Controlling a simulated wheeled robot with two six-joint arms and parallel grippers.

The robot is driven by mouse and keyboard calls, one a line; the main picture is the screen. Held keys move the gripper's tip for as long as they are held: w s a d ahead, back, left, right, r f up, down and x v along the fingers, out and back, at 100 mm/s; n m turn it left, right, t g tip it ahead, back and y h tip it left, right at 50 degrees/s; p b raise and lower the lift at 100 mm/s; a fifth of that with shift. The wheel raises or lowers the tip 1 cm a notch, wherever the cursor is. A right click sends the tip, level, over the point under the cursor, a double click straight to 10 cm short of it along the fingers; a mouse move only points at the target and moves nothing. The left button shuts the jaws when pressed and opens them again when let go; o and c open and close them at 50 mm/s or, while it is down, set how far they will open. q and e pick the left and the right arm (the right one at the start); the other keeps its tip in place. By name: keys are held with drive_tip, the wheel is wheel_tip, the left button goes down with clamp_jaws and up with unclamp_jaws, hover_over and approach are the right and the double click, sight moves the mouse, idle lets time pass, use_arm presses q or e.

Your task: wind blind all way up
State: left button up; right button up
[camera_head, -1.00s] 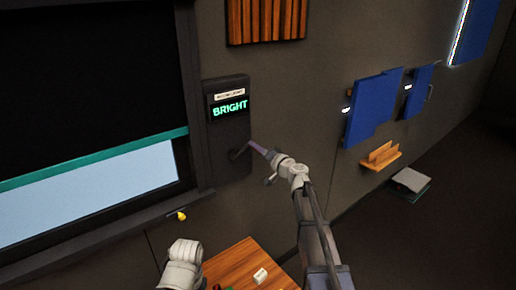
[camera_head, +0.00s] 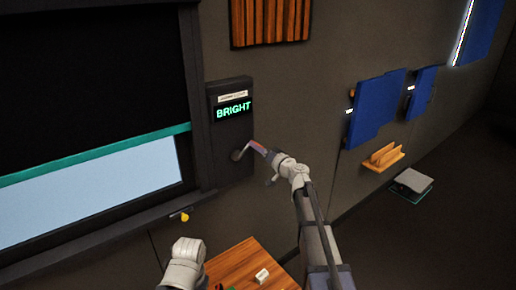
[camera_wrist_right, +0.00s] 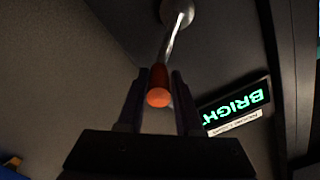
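The black blind (camera_head: 85,80) covers the upper part of the window and ends in a teal bottom bar (camera_head: 95,155). A band of pale window (camera_head: 90,195) shows under it. A dark control box (camera_head: 232,155) beside the window reads BRIGHT and carries a metal crank (camera_head: 240,154). My right gripper (camera_head: 260,147) is at the crank. In the right wrist view, its fingers (camera_wrist_right: 160,85) flank the crank's orange-red handle (camera_wrist_right: 158,92) closely and appear shut on it. A pale part of my left arm shows at the lower middle; its fingers are not visible.
A wooden table (camera_head: 235,265) with a small white block (camera_head: 262,276) is below. A yellow knob (camera_head: 184,217) hangs under the window sill. Blue panels (camera_head: 375,108) and a wooden shelf (camera_head: 383,157) are on the right wall.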

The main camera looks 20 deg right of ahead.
drive_tip(key=o, duration=0.3)
drive_tip(key=shift+o, duration=0.2)
drive_tip(key=v, duration=0.7)
drive_tip(key=shift+s+d, duration=0.15)
drive_tip(key=shift+s, duration=0.2)
drive_tip(key=s+a+f+n+g, duration=0.2)
drive_tip(key=s+a+f+g, duration=0.3)
drive_tip(key=a, duration=0.3)
drive_tip(key=s+a+f+n+g+y, duration=0.1)
drive_tip(key=s+a+f+n+g, duration=0.2)
drive_tip(key=s+a+f, duration=0.35)
drive_tip(key=s+a+f+n+g, duration=0.2)
drive_tip(key=s+a+f+g, duration=0.3)
drive_tip(key=a, duration=0.4)
drive_tip(key=s+d+f+g+h, duration=0.1)
drive_tip(key=s+h, duration=0.3)
drive_tip(key=s, duration=0.5)
drive_tip(key=s+d+f+g+h, duration=0.2)
drive_tip(key=s+f+g+h, duration=0.1)
drive_tip(key=s, duration=0.6)
drive_tip(key=shift+s+d+f+h, duration=0.15)
drive_tip(key=shift+d+f+h, duration=0.15)
drive_tip(key=shift+f+h, duration=0.6)
